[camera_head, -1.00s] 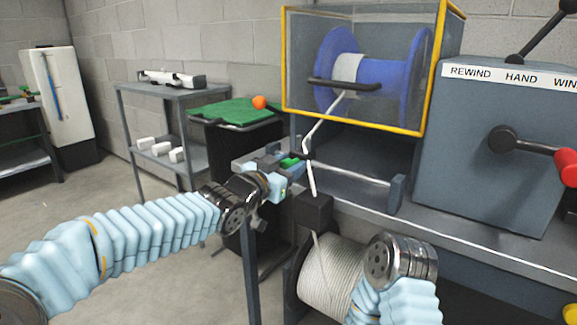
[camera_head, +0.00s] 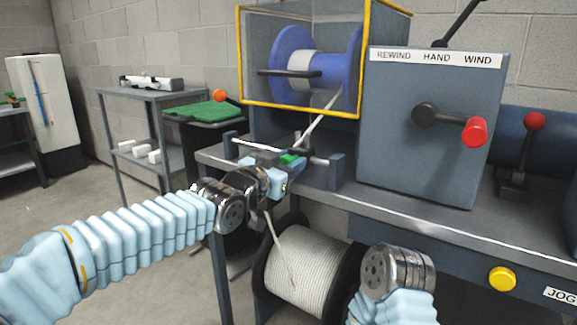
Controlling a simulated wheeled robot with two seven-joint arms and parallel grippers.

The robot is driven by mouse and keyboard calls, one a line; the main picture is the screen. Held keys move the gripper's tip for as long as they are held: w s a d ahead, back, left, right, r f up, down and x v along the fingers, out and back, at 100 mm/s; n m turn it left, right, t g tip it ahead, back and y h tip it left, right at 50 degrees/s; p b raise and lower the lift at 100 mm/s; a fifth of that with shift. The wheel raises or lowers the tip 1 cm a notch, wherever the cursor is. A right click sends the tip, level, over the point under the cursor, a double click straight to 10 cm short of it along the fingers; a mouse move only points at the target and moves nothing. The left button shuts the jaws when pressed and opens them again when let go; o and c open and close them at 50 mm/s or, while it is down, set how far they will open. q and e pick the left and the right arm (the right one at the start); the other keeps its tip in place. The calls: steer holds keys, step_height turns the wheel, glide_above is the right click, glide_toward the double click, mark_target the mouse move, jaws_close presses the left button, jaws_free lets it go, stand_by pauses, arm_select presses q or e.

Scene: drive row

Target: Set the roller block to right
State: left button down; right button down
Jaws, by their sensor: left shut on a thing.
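A white rope (camera_head: 321,118) runs from the blue reel (camera_head: 338,55) down to the block. My right arm's metal wrist shows at the bottom right, but its jaws are not visible.
A drum of white rope (camera_head: 305,268) stands below the bench. A grey box labelled REWIND HAND WIND (camera_head: 430,130) has a red-knobbed crank (camera_head: 474,132). A yellow-framed guard (camera_head: 300,104) encloses the reel. A yellow button (camera_head: 502,279) is at lower right.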

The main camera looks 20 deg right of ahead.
arm_select(q)
steer(key=shift+s+d, duration=0.2)
steer(key=c, duration=0.7)
jaws_free()
steer(key=shift+r, duration=0.1)
steer(key=shift+s+a, duration=0.15)
steer(key=shift+a, duration=0.1)
steer(key=v, duration=1.3)
steer(key=shift+s+a, duration=0.1)
